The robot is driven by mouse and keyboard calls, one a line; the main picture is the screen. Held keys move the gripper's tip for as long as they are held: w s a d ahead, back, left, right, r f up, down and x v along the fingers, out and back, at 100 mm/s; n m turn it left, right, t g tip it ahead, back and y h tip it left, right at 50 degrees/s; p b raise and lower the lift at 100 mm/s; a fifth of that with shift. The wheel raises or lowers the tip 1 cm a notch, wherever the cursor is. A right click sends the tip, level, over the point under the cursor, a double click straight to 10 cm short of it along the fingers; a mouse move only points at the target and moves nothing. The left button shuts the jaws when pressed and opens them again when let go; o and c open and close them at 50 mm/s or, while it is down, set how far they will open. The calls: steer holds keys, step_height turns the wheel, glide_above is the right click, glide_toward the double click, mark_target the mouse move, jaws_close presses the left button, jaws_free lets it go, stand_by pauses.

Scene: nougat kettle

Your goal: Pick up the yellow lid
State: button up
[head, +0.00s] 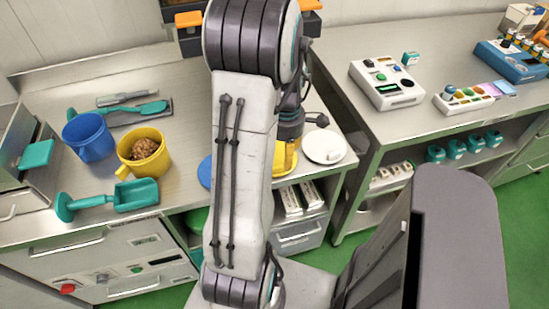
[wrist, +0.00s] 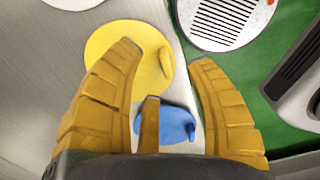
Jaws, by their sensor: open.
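The yellow lid (wrist: 122,35) is a flat round disc with a small raised grip on its right side. In the wrist view it lies on the steel worktop near the edge, beyond and between my fingers. My gripper (wrist: 165,60) is open, with its ochre fingers spread above the worktop and nothing held between them. The left finger covers the lid's lower left part. In the head view my arm hides most of the lid area; only some yellow shows beside the arm, where lid and gripper are hard to tell apart.
A blue lid (wrist: 172,122) lies close to the yellow one, partly behind my gripper. A white lid (head: 325,146) lies to the right near the counter edge. A blue mug (head: 88,138), a yellow mug (head: 155,165) and a teal scoop (head: 135,196) stand left on the counter (head: 185,110).

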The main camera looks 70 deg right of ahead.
mark_target(283, 166)
steer(key=shift+w+a+f, duration=0.1)
steer(key=shift+w+f, duration=0.05)
steer(key=shift+f, duration=2.7)
jaws_close()
